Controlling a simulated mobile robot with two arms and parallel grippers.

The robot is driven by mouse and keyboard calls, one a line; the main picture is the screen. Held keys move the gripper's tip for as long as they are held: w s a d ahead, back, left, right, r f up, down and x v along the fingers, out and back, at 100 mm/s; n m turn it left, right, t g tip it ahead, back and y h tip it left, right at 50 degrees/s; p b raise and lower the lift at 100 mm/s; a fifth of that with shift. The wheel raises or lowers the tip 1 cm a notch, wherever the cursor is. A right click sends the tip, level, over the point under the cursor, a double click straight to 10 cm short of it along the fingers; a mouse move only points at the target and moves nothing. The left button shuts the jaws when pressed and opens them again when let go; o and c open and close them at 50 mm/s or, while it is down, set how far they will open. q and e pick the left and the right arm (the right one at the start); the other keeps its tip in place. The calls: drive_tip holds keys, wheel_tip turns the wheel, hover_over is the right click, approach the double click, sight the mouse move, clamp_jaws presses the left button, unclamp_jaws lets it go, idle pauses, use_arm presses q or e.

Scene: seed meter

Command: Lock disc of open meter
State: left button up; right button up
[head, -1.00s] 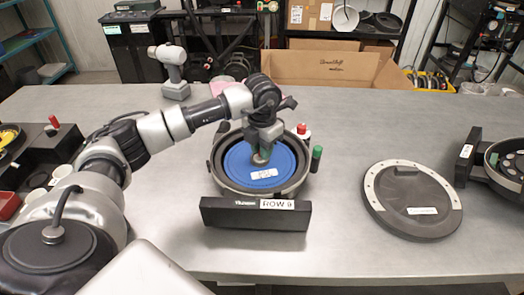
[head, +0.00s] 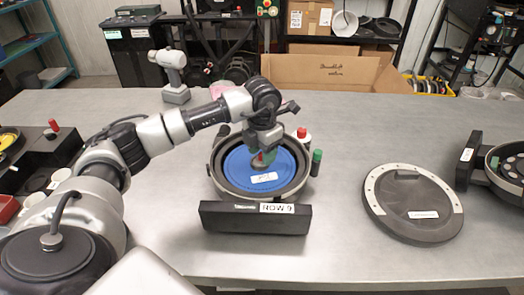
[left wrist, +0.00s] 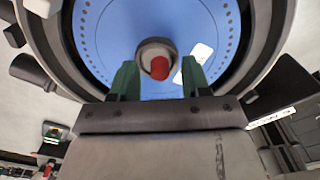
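The open seed meter (head: 218,183) stands on the bench with its blue disc (head: 240,170) facing up. The disc carries a white label and a central hub with a red-topped knob (left wrist: 159,66). In the head view the knob's red shows beside my left gripper (head: 263,156), which points down at the disc centre. In the left wrist view the green fingertips (left wrist: 159,78) are apart on either side of the knob, with blue disc visible in the gaps. The gripper is open and holds nothing. My right gripper is not in view.
A round cover (head: 405,205) lies further right, near another meter (head: 505,170). A grey power tool (head: 174,75) stands behind.

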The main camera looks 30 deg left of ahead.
use_arm(q)
wheel_tip(320, 180, up, 11)
drive_tip(key=b, duration=0.1)
idle(0.6)
drive_tip(key=shift+f, duration=0.1)
